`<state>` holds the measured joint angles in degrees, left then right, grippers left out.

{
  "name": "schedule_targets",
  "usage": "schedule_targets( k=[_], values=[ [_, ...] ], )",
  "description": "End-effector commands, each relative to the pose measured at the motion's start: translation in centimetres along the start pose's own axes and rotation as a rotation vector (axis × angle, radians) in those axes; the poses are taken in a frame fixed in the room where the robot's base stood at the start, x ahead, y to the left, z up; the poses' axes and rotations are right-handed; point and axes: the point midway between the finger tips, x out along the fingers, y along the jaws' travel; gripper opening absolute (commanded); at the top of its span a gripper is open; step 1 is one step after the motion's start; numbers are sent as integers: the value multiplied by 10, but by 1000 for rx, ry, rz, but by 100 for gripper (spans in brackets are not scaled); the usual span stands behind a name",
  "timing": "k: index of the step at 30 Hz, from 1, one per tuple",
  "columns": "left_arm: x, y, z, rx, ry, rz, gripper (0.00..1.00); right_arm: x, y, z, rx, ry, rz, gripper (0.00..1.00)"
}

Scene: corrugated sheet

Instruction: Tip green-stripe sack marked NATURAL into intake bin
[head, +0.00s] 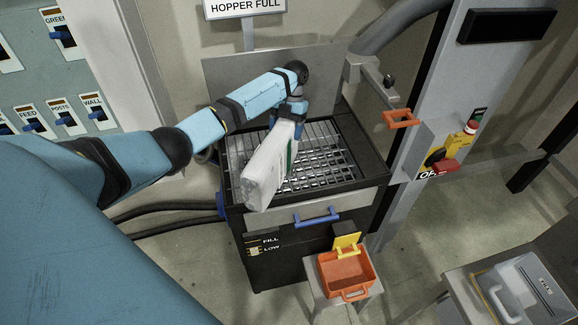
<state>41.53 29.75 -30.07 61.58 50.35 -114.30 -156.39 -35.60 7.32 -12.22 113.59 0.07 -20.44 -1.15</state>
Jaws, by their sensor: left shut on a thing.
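A white sack (265,172) with a green stripe on its right face hangs tilted over the left part of the intake bin (365,150). Any NATURAL marking on it cannot be read from here. The bin is dark, with a metal grate on top and a blue handle on its front. My left gripper (293,112) is shut on the upper end of the sack; its fingertips are partly hidden. The sack's lower end is near the bin's front left edge. My right gripper is not in view.
An orange box (345,272) with a yellow latch sits on a small stand before the bin. A control post with a red button (445,166) and an orange handle (397,118) stand at the right. A HOPPER FULL sign (245,8) rises behind. A grey case (522,290) lies lower right.

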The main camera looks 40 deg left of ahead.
Motion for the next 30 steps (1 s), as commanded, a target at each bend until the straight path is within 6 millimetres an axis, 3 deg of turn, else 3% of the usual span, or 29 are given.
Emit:
schedule_targets(
  k=[30],
  values=[
    [6,0,27,0,167,-1,10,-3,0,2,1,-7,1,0]
  ],
)
